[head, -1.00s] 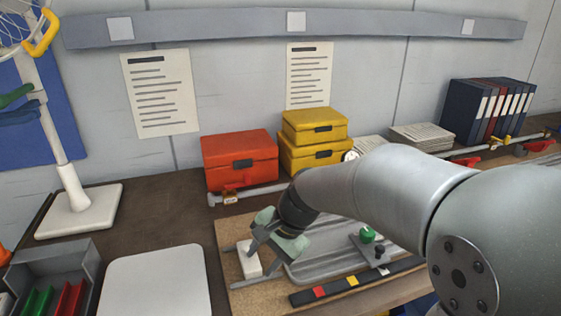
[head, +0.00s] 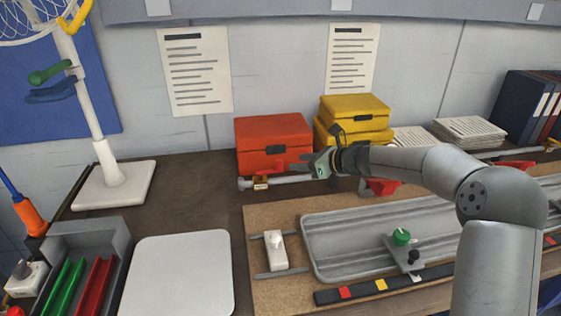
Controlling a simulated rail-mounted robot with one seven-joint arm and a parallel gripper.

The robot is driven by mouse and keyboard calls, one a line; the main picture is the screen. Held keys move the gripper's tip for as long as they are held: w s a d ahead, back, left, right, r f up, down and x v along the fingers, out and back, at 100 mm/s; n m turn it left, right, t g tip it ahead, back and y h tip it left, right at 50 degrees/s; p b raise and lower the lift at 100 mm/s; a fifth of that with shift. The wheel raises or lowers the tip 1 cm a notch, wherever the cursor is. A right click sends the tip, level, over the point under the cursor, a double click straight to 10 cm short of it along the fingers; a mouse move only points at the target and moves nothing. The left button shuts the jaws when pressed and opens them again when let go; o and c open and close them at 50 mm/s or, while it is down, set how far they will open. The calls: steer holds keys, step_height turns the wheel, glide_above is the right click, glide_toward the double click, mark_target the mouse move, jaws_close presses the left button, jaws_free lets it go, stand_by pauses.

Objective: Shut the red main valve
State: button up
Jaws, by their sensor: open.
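Another red valve handle (head: 382,187) sits farther right, partly under my arm, and a third red handle (head: 515,165) is at the far right. I cannot tell which is the main valve. My gripper (head: 312,163) is open, pointing left at the pipe, close to the first red piece. Whether it touches is unclear.
A red case (head: 273,134) and yellow cases (head: 354,107) stand behind the pipe. In front lie a cork board with a white block (head: 277,251), a grey tray (head: 340,232) and a green knob (head: 401,237). A white stand (head: 115,186) is at left.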

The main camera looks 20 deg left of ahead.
mark_target(280, 160)
steer(key=p+x, duration=0.1)
steer(key=x, duration=0.8)
steer(key=shift+f, duration=0.1)
jaws_close()
